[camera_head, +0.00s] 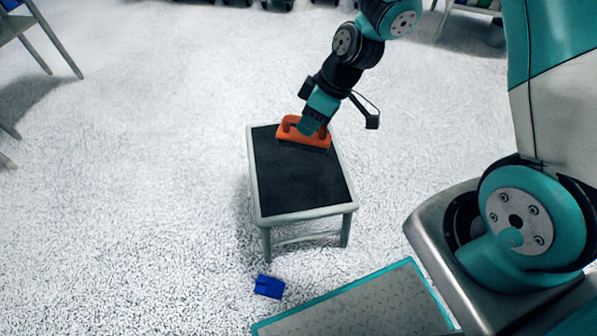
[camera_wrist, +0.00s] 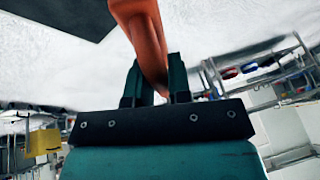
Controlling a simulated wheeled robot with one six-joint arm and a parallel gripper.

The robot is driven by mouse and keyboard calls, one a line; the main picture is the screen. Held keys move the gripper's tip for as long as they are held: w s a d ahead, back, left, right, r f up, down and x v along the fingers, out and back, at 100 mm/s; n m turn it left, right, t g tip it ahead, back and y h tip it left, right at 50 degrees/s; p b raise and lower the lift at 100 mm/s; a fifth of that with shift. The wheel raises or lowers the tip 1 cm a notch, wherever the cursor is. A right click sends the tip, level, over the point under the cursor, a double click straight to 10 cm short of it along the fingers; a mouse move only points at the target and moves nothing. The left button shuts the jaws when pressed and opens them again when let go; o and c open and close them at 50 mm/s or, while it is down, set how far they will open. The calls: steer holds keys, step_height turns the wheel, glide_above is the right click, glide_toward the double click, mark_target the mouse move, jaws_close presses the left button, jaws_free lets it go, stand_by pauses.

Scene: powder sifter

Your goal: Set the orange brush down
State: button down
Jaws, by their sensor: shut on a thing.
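The orange brush (camera_head: 289,131) is at the far end of the small table's dark top (camera_head: 300,185) in the head view. Its dark bristle side faces down toward the top; I cannot tell whether it touches. My gripper (camera_head: 311,124) is above the brush, shut on its handle. In the wrist view the orange handle (camera_wrist: 143,35) runs between the two teal fingers of my gripper (camera_wrist: 157,80). The fingertips are partly hidden by the brush. A dark corner at the upper left of the wrist view looks like the table top.
A blue scoop-like piece (camera_head: 269,287) lies on the white granular floor below the table. The near part of the dark top is bare. Shelves with several items (camera_wrist: 265,70) show in the wrist view. A grey-legged stand (camera_head: 45,40) is at the upper left.

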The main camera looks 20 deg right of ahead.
step_height(320, 180, down, 20)
steer(key=b, duration=0.6)
steer(key=shift+r, duration=0.15)
steer(key=c, duration=1.1)
jaws_free()
steer(key=shift+o, duration=0.2)
